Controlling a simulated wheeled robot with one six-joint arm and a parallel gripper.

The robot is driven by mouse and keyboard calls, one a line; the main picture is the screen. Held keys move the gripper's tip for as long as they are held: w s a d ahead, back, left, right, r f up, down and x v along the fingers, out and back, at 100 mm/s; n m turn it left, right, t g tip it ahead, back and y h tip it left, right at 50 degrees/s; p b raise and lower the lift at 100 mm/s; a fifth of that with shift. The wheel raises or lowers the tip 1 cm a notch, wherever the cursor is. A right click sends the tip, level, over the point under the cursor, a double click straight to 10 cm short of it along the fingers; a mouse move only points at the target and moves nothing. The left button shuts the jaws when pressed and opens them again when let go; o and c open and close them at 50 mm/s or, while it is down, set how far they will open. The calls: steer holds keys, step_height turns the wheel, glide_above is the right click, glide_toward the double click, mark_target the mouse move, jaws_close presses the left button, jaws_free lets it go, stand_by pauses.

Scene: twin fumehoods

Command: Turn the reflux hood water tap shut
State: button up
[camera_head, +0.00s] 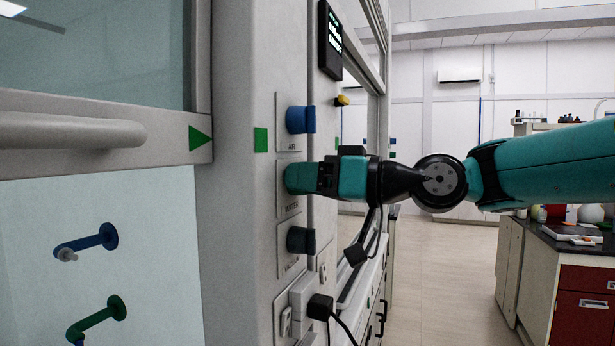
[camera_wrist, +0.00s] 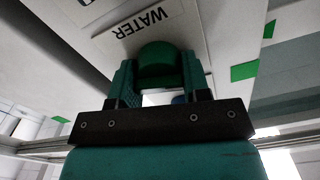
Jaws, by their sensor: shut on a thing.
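The water tap is a green knob on a plate labelled WATER on the fumehood's side post. In the wrist view the green water tap (camera_wrist: 157,62) sits between my gripper's two fingers, below the upside-down WATER label (camera_wrist: 141,20). My gripper (camera_head: 298,178) reaches in from the right in the head view and is shut on the tap, with the fingers on either side of it. In the head view the tap is largely hidden by my gripper. The tap's exact turn angle cannot be told.
A blue air tap (camera_head: 299,120) is just above, and a dark grey tap (camera_head: 299,240) just below. A black plug (camera_head: 320,307) with a cable is lower down. A black display (camera_head: 331,40) hangs above. A bench (camera_head: 562,250) stands at right; the floor between is clear.

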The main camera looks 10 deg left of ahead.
steer(key=m+p, duration=0.1)
steer(key=m, duration=0.2)
steer(key=shift+r+m, duration=0.1)
steer(key=shift+m, duration=0.3)
steer(key=m+p, duration=0.3)
steer(key=m, duration=0.1)
steer(key=shift+w+m, duration=0.15)
steer(key=shift+m, duration=0.15)
steer(key=m+p, duration=0.3)
steer(key=m, duration=0.1)
steer(key=shift+f+m+p, duration=0.25)
steer(key=shift+m+p, duration=0.6)
steer(key=shift+m, duration=0.55)
steer(key=o, duration=0.9)
steer(key=shift+d+f, duration=0.1)
steer(key=shift+d, duration=0.05)
